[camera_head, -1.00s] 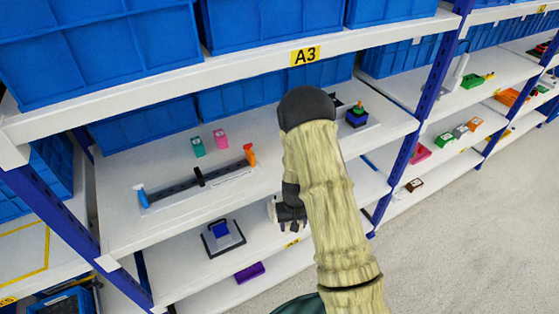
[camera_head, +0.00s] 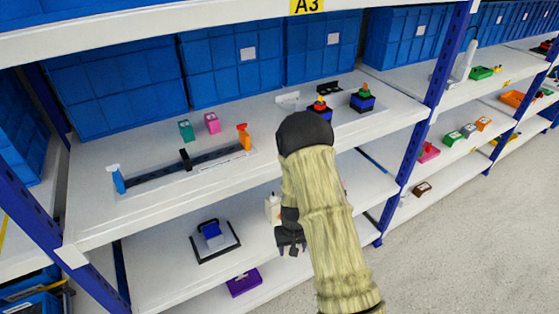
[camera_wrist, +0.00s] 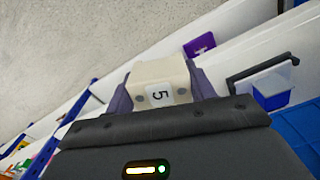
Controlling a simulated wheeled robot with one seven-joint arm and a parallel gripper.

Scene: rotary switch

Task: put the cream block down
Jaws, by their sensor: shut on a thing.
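The cream block (camera_wrist: 160,84), marked with a 5, is between the fingers of my gripper (camera_wrist: 163,92) in the wrist view. My gripper is shut on it. In the head view my gripper (camera_head: 290,240) is in front of the lower shelf, partly behind my sleeve-covered arm. A small cream patch (camera_head: 272,207) shows just above it, and I cannot tell there whether it is the block.
A blue switch on a dark-edged base (camera_head: 214,239) stands on the lower shelf to the left. A purple block (camera_head: 244,281) lies on the lowest shelf. The upper shelf holds a teal block (camera_head: 186,130), a pink block (camera_head: 212,123) and a slider rail (camera_head: 185,168). Bare shelf (camera_head: 160,265) lies left of the switch.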

